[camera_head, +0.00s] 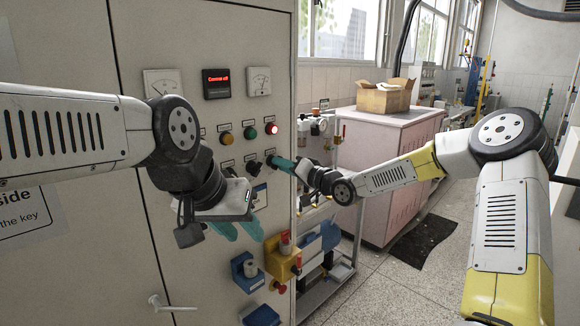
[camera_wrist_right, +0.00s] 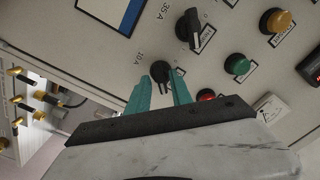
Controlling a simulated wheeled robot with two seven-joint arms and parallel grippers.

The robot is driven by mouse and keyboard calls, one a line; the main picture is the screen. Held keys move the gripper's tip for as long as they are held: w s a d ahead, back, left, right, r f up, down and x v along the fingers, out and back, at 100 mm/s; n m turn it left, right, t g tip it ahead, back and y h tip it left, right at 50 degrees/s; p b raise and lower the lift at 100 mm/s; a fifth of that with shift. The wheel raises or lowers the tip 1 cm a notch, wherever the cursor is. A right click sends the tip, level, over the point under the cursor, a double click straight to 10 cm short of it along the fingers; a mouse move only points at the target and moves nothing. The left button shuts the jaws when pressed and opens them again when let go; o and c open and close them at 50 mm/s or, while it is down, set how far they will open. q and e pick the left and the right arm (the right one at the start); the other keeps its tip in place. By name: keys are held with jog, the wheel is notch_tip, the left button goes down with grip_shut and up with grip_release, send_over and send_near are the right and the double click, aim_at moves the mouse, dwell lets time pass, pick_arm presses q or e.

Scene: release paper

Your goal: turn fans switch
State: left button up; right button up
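A grey control cabinet (camera_head: 215,40) carries black rotary switches below a row of coloured buttons. One black switch (camera_head: 253,168) shows left of my right gripper (camera_head: 274,162) in the head view. In the right wrist view, my right gripper (camera_wrist_right: 163,88) is open, with its teal fingertips on either side of a smaller black knob (camera_wrist_right: 160,71) near a "10 A" label. I cannot tell whether they touch it. A larger black switch (camera_wrist_right: 190,28) near "35 A" stands beyond. My left gripper (camera_head: 238,231) is open and empty in front of the lower panel. No label readable as "fans" shows.
Yellow (camera_head: 227,138), green (camera_head: 250,133) and lit red (camera_head: 271,129) buttons sit above the switches. Blue (camera_head: 247,271) and yellow (camera_head: 282,257) holders project below. A cabinet handle (camera_head: 160,303) sticks out. A pink cabinet (camera_head: 384,140) bears a cardboard box (camera_head: 381,101).

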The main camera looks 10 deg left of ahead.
dwell(0.3)
jog(key=v, duration=0.7)
jog(key=shift+s+d, duration=0.25)
jog(key=shift+d, duration=0.05)
